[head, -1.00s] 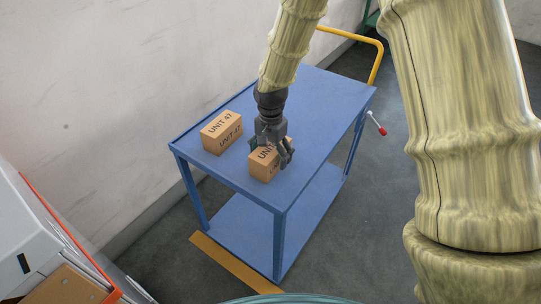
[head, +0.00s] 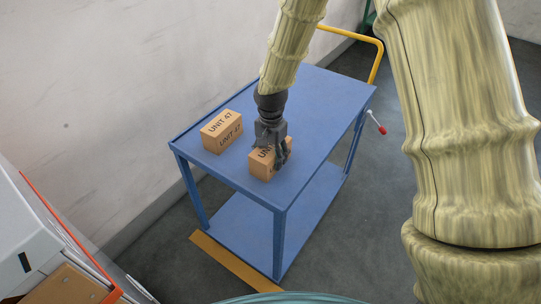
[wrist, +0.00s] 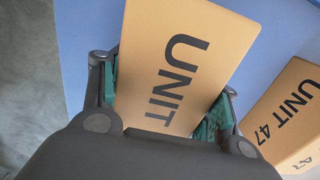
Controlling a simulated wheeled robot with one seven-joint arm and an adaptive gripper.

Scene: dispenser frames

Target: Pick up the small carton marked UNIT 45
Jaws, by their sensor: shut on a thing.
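A small brown carton (head: 259,166) stands on the blue cart top near its front corner, and it fills the middle of the wrist view (wrist: 185,50). Its label reads UNIT; the number is hidden by my gripper. My gripper (head: 273,154) is shut on this carton from above, with green pads at its two sides in the wrist view (wrist: 167,98). The carton appears to rest on the cart top. A second carton (head: 221,132), marked UNIT 47, stands to its left in the head view and at the right in the wrist view (wrist: 292,105).
The blue cart (head: 318,105) has a lower shelf (head: 262,220) and a yellow handle (head: 378,62). Its top is clear behind the cartons. A pale wall (head: 90,90) runs along the left. A red-tipped lever (head: 382,131) sticks out at right.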

